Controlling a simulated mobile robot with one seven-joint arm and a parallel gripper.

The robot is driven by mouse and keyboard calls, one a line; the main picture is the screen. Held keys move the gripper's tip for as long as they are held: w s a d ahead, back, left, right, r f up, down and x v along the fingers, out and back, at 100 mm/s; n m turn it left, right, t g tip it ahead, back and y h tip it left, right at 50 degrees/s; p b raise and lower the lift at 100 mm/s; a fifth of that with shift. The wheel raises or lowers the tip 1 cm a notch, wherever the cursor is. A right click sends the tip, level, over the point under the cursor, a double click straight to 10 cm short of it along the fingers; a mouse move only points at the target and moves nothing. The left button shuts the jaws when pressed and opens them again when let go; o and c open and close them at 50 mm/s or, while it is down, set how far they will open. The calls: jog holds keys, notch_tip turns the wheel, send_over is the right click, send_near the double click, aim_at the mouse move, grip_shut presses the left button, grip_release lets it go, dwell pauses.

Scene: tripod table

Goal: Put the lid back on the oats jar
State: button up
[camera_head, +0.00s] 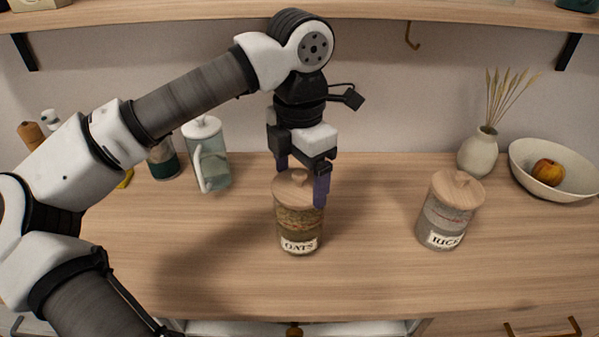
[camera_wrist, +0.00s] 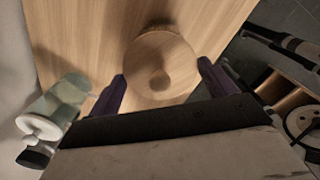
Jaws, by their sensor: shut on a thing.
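The oats jar (camera_head: 298,225) stands upright on the wooden counter, a clear jar of brown oats with a white OATS label. Its round wooden lid (camera_head: 292,192) is over the jar's mouth and looks level. I see no clear gap between lid and jar, but cannot tell if it is fully seated. My gripper (camera_head: 301,187) points down over the jar and is shut on the lid, one finger on each side. In the wrist view the lid (camera_wrist: 160,62) lies between the two purple fingers (camera_wrist: 163,85) and hides the jar below.
A rice jar (camera_head: 446,215) with its wooden lid on stands to the right. A glass pitcher (camera_head: 212,165) and a dark jar (camera_head: 163,162) stand to the left. A vase (camera_head: 478,152) and a white bowl (camera_head: 570,182) stand at the back right. The front counter is clear.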

dwell(0.4)
jog(key=o, duration=0.8)
jog(key=shift+o, duration=0.2)
jog(key=shift+r+p, duration=2.25)
jog(key=shift+r, duration=1.25)
grip_shut()
